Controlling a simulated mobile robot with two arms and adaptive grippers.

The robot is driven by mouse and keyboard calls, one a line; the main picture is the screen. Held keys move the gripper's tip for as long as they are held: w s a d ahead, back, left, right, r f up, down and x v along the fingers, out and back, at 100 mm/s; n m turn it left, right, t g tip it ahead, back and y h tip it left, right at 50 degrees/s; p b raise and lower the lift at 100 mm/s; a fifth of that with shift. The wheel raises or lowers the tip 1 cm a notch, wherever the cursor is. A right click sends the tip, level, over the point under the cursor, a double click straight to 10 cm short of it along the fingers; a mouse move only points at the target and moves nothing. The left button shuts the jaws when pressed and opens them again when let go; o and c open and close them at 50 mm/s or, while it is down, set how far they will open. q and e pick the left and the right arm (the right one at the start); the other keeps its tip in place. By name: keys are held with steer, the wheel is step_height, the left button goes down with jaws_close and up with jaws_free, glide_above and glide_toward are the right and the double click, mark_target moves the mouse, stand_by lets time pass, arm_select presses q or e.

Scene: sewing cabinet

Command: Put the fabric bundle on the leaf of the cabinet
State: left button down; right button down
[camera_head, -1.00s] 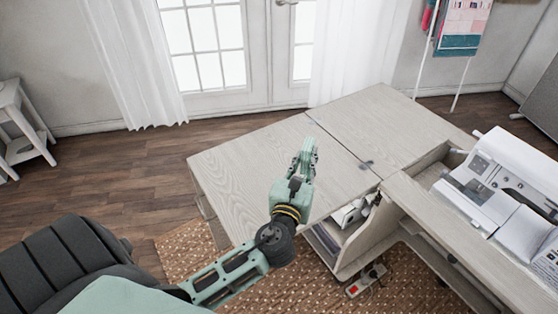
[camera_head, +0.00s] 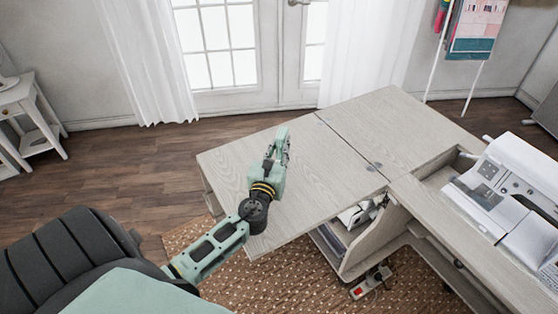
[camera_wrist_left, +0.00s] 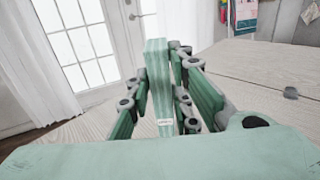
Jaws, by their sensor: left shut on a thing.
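My left gripper (camera_head: 277,150) is above the pale wood leaf (camera_head: 318,185) of the cabinet, toward its left part. In the left wrist view the gripper (camera_wrist_left: 165,90) is shut on the fabric bundle (camera_wrist_left: 158,75), an upright, narrow green striped block with a small white label. The bundle is hard to tell from the green fingers in the head view. The leaf also shows in the wrist view (camera_wrist_left: 255,62), beyond the fingers. I cannot tell whether the bundle touches the leaf. My right gripper is not in view.
A white sewing machine (camera_head: 507,185) sits in the cabinet at the right. An open compartment with things in it lies below the leaf, near a power strip (camera_head: 371,283). A white side table (camera_head: 30,115) stands far left. The leaf top around the gripper looks clear.

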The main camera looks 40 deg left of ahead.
mark_target(279, 158)
arm_select(q)
step_height(279, 158, down, 4)
steer(key=shift+f+b, duration=0.1)
steer(key=shift+b, duration=0.75)
steer(key=shift+s, duration=0.1)
steer(key=c, duration=1.6)
jaws_free()
